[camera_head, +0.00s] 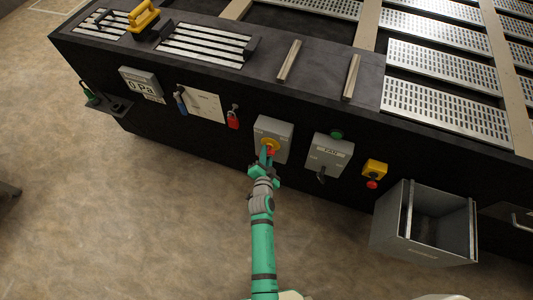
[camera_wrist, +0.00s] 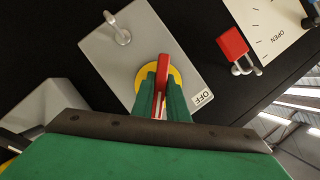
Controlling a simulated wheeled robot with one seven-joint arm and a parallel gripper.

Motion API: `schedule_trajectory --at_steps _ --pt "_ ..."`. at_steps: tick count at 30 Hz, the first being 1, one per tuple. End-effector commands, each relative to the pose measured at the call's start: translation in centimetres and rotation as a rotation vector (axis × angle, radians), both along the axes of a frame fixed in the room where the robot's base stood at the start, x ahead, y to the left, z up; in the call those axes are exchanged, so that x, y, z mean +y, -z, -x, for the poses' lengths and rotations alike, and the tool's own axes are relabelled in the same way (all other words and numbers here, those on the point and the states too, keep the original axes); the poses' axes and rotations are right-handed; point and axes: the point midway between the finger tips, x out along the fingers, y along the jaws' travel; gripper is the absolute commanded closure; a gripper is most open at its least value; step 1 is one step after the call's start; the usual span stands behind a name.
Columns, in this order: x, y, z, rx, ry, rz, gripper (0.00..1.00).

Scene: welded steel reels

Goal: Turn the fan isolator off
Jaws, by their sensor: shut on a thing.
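The fan isolator (camera_head: 282,130) is a grey box on the black front wall, with a yellow disc (camera_wrist: 143,72) and a red handle (camera_wrist: 163,66). My gripper (camera_head: 268,153) reaches it from below in the head view. In the wrist view my gripper (camera_wrist: 161,85) has its two green fingers on either side of the red handle, shut on it. The handle's far end sticks up beyond the fingertips; its lower part is partly hidden between them. An OFF label (camera_wrist: 202,98) shows on the box, to the right of the handle, and the handle does not point at it.
A red padlock (camera_head: 233,118) hangs left of the isolator. A grey box marked FAN (camera_head: 328,152) with a black knob is to the right, then a yellow box with a red button (camera_head: 374,169) and an open grey bin (camera_head: 390,240) jutting out. The floor below is clear.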

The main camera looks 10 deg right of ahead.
Motion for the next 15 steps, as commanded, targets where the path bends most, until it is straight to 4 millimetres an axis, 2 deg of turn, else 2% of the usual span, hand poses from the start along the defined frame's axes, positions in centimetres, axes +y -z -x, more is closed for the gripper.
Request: schedule_trajectory --at_steps 8,15 --pt "-0.08 -0.06 0.01 0.061 0.002 0.102 1.0" --pt "-0.05 0.0 0.02 0.17 0.002 0.275 1.0"
